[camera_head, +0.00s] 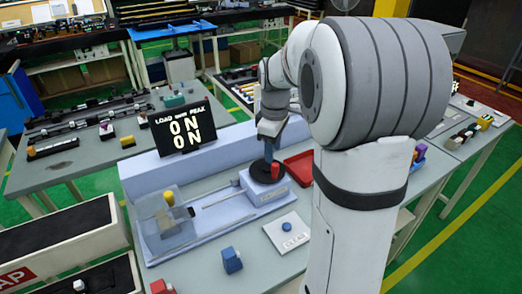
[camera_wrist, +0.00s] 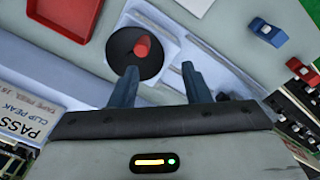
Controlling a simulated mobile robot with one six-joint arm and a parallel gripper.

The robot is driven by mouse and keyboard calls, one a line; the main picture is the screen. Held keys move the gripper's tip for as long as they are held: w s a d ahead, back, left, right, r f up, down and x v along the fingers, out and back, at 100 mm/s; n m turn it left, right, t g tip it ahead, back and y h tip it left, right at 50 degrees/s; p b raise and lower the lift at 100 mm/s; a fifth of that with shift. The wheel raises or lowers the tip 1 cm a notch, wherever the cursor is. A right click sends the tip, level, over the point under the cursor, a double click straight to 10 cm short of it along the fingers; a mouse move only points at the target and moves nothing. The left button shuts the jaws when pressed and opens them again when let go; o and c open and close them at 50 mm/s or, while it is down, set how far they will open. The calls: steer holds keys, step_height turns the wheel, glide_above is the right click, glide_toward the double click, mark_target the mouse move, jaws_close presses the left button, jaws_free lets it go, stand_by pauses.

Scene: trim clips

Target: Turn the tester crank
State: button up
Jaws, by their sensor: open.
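The tester (camera_head: 215,195) is a pale blue-grey machine on the table. Its crank is a black disc (camera_wrist: 122,66) with an upright red knob (camera_wrist: 142,46) set off its centre. In the head view the disc (camera_head: 259,174) sits at the tester's right end, with the red knob (camera_head: 275,170) on its right side. My gripper (camera_wrist: 159,76) is open and empty, its blue-grey fingers apart, near the disc and short of the knob in the wrist view. In the head view the gripper (camera_head: 270,146) hangs just above the crank, partly hidden. A black display (camera_head: 187,130) reads 0N on both lines.
A white CLEAR plate with a blue button (camera_head: 287,227) is in front. A blue block (camera_head: 231,260) and a red block (camera_head: 162,287) stand at the front. A PASS sign (camera_wrist: 22,120) shows in the wrist view.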

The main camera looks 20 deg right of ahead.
mark_target(274, 164)
steer(key=shift+w+d+f+n, duration=0.35)
steer(key=shift+w+d+f, duration=0.15)
steer(key=shift+w, duration=0.15)
steer(key=shift+w+d+f+n, duration=0.35)
steer(key=shift+w+d+f, duration=0.15)
steer(key=shift+w, duration=0.1)
step_height(274, 164, down, 8)
steer(key=shift+r+p, duration=0.15)
steer(key=shift+p, duration=0.35)
steer(key=c, duration=0.9)
steer(key=shift+d, duration=0.15)
jaws_close()
steer(key=shift+a, duration=0.2)
steer(key=shift+a+m, duration=0.1)
steer(key=shift+m, duration=0.3)
